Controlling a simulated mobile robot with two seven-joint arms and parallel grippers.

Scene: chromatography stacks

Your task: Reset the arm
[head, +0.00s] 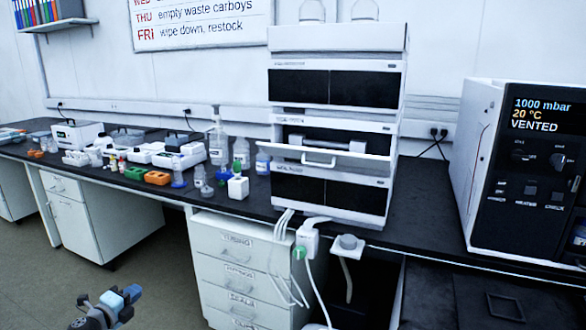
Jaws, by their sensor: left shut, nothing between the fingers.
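My left gripper (133,292) shows at the lower left of the head view, low over the floor in front of the bench. It is shut and empty, a small grey and blue shape clear of the bench and drawers. My right gripper is not in view.
The dark bench (405,207) runs across the view. It bears a white instrument stack (337,62) with a middle front bar standing out, and an oven (476,160) reading VENTED. Bottles and racks crowd the left. White tubes hang before the drawer cabinet (235,270). Floor is clear at lower left.

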